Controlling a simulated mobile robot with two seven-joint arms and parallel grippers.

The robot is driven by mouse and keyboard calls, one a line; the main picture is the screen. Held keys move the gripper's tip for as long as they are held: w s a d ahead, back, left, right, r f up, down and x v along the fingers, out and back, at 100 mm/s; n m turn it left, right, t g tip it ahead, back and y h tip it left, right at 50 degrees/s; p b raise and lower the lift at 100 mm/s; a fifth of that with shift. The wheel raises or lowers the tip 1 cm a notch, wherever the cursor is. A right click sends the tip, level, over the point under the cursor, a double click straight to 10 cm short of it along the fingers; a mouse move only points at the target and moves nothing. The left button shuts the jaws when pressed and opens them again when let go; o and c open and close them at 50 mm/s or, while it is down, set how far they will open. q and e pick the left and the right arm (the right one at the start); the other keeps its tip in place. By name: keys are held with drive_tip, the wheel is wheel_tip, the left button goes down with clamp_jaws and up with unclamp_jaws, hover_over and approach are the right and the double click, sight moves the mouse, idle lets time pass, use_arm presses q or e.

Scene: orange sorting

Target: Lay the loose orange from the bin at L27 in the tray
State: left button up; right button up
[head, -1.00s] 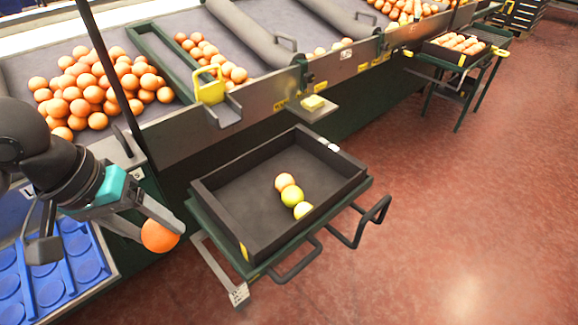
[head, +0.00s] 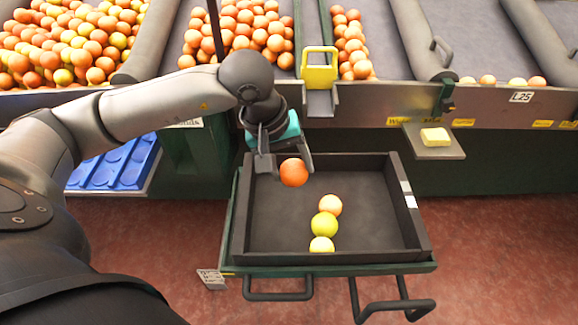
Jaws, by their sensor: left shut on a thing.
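My left gripper (head: 279,170) is shut on an orange (head: 294,173). It holds the orange over the back left part of the black tray (head: 240,215). Whether the orange touches the tray floor is hard to tell; it seems to be above it. In the tray lie an orange-coloured fruit (head: 330,205), a yellow-green fruit (head: 324,226) and a pale yellow fruit (head: 321,245), in a row near the middle and front. My right gripper is not in view.
The tray sits on a green stand with dark handles (head: 278,290) at its front. Behind are sorting bins with many oranges (head: 245,30), a yellow bracket (head: 319,68) and a small shelf with a yellow block (head: 435,137). A blue cupped tray (head: 115,165) is at left. The tray's right side is free.

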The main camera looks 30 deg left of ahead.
sight(283, 166)
use_arm(q)
drive_tip(key=shift+w+a+f+n+y, duration=0.15)
drive_tip(key=shift+w+a+f+n, duration=0.1)
drive_tip(key=shift+a+f+n, duration=0.3)
drive_tip(key=shift+w+a+f+n+y, duration=0.15)
drive_tip(key=shift+w+a+f+n, duration=0.05)
drive_tip(key=shift+a+f+n, duration=0.3)
drive_tip(key=f+b, duration=0.4)
drive_tip(key=f, duration=0.1)
drive_tip(key=f+b, duration=0.2)
drive_tip(key=f, duration=0.1)
drive_tip(key=shift+a+f, duration=0.25)
drive_tip(key=shift+f+b, duration=0.7)
drive_tip(key=shift+b, duration=0.1)
drive_tip(key=shift+f+b, duration=0.7)
drive_tip(key=shift+f, duration=0.25)
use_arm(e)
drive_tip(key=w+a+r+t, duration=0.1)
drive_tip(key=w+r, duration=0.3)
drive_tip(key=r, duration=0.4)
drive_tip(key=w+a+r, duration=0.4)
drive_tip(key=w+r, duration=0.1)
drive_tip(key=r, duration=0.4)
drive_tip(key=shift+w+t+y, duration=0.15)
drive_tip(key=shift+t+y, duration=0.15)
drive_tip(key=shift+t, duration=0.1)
